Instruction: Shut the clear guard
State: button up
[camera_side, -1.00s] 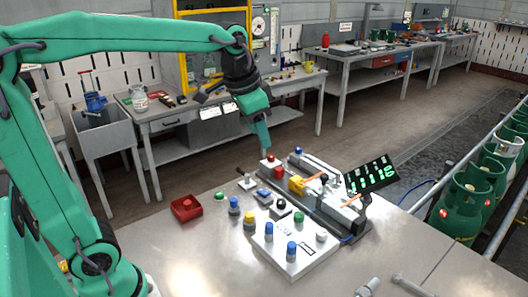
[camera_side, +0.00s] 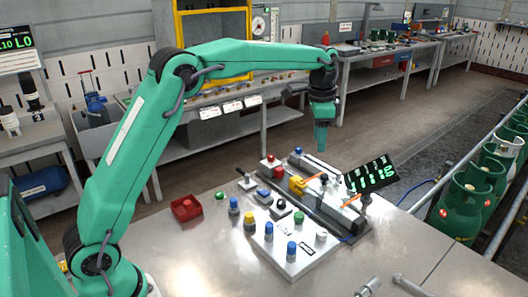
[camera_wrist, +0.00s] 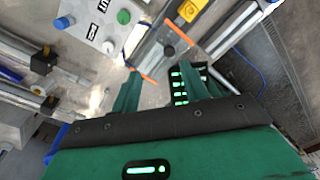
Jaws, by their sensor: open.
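My gripper (camera_side: 321,146) hangs pointing down above the back right part of the bench fixture (camera_side: 325,200), apart from it. In the wrist view its two green fingers (camera_wrist: 162,72) are spread with nothing between them. Thin orange bars (camera_side: 314,176) show on the fixture near the black display, and one shows in the wrist view (camera_wrist: 143,76) near the left finger. They may be edges of the clear guard, but I cannot make out a clear sheet or its angle. A yellow block (camera_side: 297,185) sits on the fixture.
A tilted black display (camera_side: 371,174) with green digits stands at the fixture's right. A white panel with coloured knobs (camera_side: 290,254) lies in front. A red tray (camera_side: 186,208) is at left. Loose metal tools (camera_side: 410,286) lie at the front right. Bare bench lies front left.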

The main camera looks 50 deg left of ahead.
jog(key=m, duration=0.1)
send_over(325, 175)
jog(key=shift+g, duration=0.4)
notch_tip(325, 175, down, 5)
jog(key=shift+s+d+r, duration=0.1)
jog(key=shift+s, duration=0.05)
jog(key=shift+f, duration=0.2)
jog(key=shift+f, duration=3.75)
grip_shut()
